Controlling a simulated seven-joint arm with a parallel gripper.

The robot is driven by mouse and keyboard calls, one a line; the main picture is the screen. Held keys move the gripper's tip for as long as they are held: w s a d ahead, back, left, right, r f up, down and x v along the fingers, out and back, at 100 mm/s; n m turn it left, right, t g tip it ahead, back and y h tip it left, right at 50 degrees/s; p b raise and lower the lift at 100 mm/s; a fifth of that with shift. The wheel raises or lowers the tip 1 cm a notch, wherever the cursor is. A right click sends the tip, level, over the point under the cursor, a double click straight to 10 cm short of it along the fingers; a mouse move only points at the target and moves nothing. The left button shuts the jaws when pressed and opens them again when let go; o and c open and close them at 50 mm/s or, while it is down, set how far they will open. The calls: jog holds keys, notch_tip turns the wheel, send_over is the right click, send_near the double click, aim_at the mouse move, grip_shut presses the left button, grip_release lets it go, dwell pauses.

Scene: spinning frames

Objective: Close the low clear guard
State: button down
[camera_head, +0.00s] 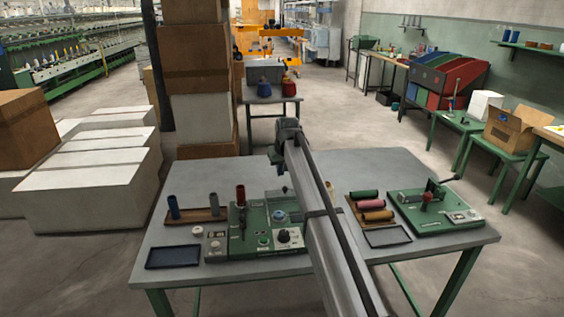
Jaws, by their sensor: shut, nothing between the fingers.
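A green machine (252,238) with a dark red spool, a blue-grey round part (280,216) and knobs stands on the grey table, left of my arm. A faint pale, see-through shape (283,197) shows at its back right, next to my arm; it may be the low clear guard, but I cannot tell its edges or how far open it is. My gripper (280,171) points down above the table's back part, behind the machine. It looks closed and empty, small and partly dark. My arm hides the table's middle and the machine's right side.
Right of my arm lie coloured spools (370,205), an empty frame (387,236) and a second green machine (434,210) with a lever. The table's back left is bare.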

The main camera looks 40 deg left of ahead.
aim_at(286, 196)
jog(key=shift+s+d+f, duration=0.55)
jog(key=shift+d, duration=0.15)
jog(key=shift+s+d+f, duration=0.5)
jog(key=shift+d+f, duration=0.05)
jog(key=shift+d, duration=0.15)
jog(key=shift+d, duration=0.1)
jog(key=s+d, duration=0.6)
jog(key=shift+s+d, duration=0.1)
jog(key=shift+s, duration=0.05)
jog(key=shift+f, duration=0.1)
